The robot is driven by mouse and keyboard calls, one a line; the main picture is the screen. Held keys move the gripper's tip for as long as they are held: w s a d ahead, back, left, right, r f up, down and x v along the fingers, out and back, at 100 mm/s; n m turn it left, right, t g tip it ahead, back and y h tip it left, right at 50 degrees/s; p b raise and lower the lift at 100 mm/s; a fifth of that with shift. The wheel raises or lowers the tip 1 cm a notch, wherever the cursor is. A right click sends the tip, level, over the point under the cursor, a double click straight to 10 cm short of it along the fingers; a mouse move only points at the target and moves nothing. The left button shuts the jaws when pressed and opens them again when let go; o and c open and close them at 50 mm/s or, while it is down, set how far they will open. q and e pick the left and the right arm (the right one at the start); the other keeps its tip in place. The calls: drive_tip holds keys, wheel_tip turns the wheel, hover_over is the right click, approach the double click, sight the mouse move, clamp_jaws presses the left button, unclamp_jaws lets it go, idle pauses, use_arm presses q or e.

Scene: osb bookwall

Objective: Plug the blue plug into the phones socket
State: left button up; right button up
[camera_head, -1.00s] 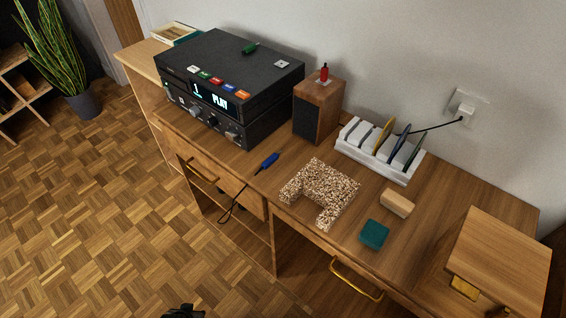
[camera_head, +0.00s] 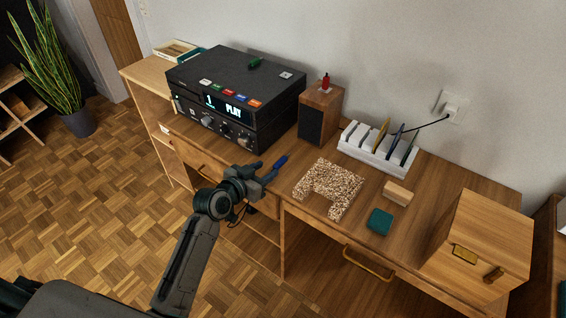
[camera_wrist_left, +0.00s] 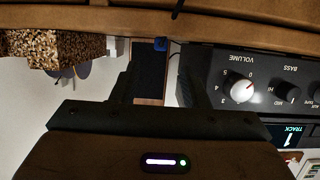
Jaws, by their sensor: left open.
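The blue plug (camera_head: 281,161) lies at the desk's front edge, below and right of the black audio unit (camera_head: 224,134). My left gripper (camera_head: 266,170) is open just in front of the plug and looks empty. In the left wrist view, which appears upside down, the blue plug (camera_wrist_left: 160,44) shows end-on beyond and between the open fingers (camera_wrist_left: 158,82). The unit's front, with its volume and bass knobs (camera_wrist_left: 240,88), fills the right of that view. The phones socket cannot be made out in either view. My right gripper does not show.
A wooden speaker (camera_head: 320,115) with a red plug on top stands right of the unit. A green plug (camera_head: 255,63) lies on the unit. A speckled block (camera_head: 328,186), teal block (camera_head: 379,221), white rack (camera_head: 378,149) and wooden cabinet (camera_head: 478,248) occupy the desk's right.

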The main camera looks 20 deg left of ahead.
sight(279, 163)
use_arm(q)
drive_tip(key=shift+f+p+x, duration=0.15)
drive_tip(key=shift+p+x, duration=0.2)
drive_tip(key=shift+x, duration=1.2)
drive_tip(key=shift+f+p+x, duration=0.1)
drive_tip(key=shift+p+x, duration=0.25)
drive_tip(key=shift+x, duration=1.2)
drive_tip(key=shift+s, duration=0.15)
clamp_jaws()
